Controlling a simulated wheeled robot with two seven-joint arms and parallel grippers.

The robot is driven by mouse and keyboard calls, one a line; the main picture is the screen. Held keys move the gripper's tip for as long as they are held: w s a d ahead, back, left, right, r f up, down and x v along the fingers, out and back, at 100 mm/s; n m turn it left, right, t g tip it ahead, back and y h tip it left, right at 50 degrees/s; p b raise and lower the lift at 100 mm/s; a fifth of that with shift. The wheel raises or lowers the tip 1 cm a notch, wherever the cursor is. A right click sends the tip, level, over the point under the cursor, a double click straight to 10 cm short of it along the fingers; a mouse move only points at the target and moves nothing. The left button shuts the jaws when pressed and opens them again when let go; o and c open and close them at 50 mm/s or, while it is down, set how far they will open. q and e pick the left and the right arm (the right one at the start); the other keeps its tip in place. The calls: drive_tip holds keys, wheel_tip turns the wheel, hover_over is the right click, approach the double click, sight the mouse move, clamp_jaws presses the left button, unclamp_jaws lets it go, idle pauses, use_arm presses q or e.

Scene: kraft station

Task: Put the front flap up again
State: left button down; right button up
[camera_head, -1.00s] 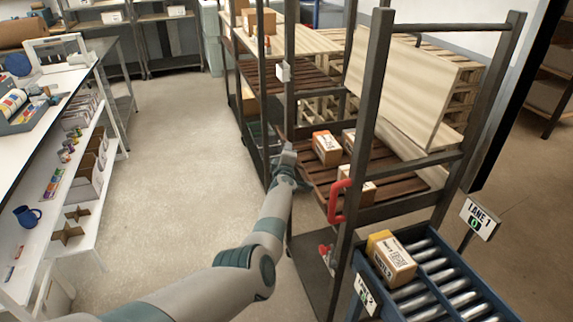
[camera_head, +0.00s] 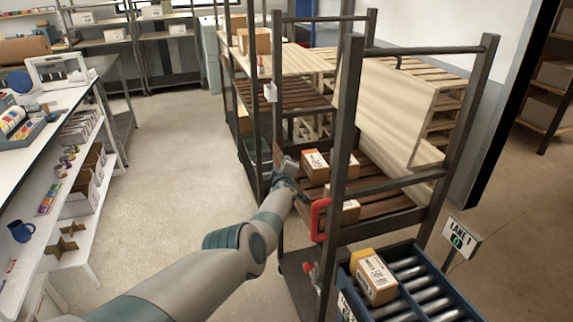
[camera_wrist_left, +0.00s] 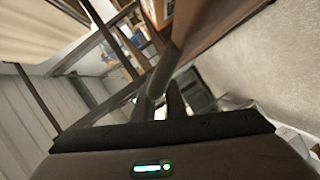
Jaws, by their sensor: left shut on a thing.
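The rolling cart (camera_head: 345,130) has a dark metal frame and a brown slatted deck (camera_head: 385,203) with several cardboard boxes (camera_head: 315,167) on it. My left gripper (camera_head: 287,166) is at the deck's left side, by a narrow brown board edge (camera_head: 278,153) that looks like the front flap. In the left wrist view the brown panel (camera_wrist_left: 215,30) runs up and right from the fingers (camera_wrist_left: 172,92). The gripper is shut on this flap; the exact contact is partly hidden. My right gripper is not in view.
A red handle (camera_head: 320,219) is on the cart's near post. A blue roller conveyor (camera_head: 425,280) with a box (camera_head: 376,279) stands close at the right. A white workbench (camera_head: 75,85) is at the left. The floor between (camera_head: 165,190) is clear.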

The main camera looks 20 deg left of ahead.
use_arm(q)
drive_tip(key=shift+r, duration=0.1)
use_arm(e)
drive_tip(key=shift+s+d, duration=0.1)
drive_tip(key=shift+d, duration=0.2)
use_arm(q)
drive_tip(key=c, duration=1.8)
unclamp_jaws()
drive_tip(key=shift+w+d, duration=0.1)
drive_tip(key=shift+d, duration=0.05)
use_arm(e)
drive_tip(key=shift+r, duration=0.1)
use_arm(q)
drive_tip(key=shift+s+d+r+p, duration=0.1)
drive_tip(key=shift+s+p, duration=0.3)
drive_tip(key=shift+p, duration=0.35)
drive_tip(key=shift+p+v, duration=3)
drive_tip(key=shift+v, duration=0.3)
use_arm(e)
wheel_tip(320, 180, up, 7)
drive_tip(key=shift+r, duration=0.15)
drive_tip(key=shift+a, duration=0.1)
